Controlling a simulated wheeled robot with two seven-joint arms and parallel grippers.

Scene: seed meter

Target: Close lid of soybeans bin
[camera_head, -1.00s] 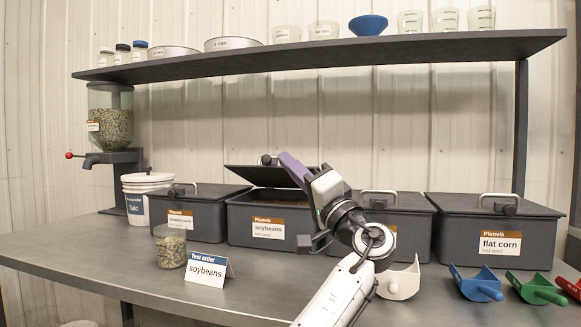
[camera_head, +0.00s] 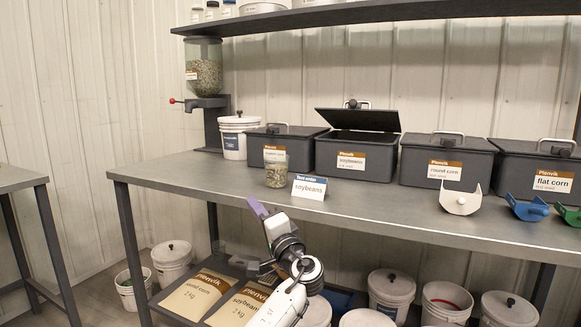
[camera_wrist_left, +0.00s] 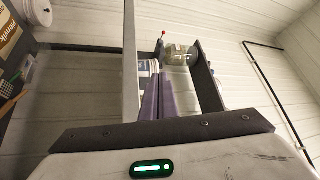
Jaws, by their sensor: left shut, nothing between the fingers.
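The soybeans bin (camera_head: 350,158) is a dark box with a label, in the middle of the bench in the head view. Its lid (camera_head: 358,119) is raised and tilted, leaving the front of the bin open. My left gripper (camera_head: 257,208) is below and in front of the bench's front edge, well away from the bin. Its purple fingers (camera_wrist_left: 158,100) are together and empty in the left wrist view. My right gripper does not show.
A cup of seed (camera_head: 276,170) and a soybeans order card (camera_head: 309,186) stand before the bins. Neighbouring bins for round corn (camera_head: 447,162) and flat corn (camera_head: 537,175) have shut lids. Scoops (camera_head: 460,199) lie at the right. Bags (camera_head: 196,294) and buckets (camera_head: 172,262) are below the bench.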

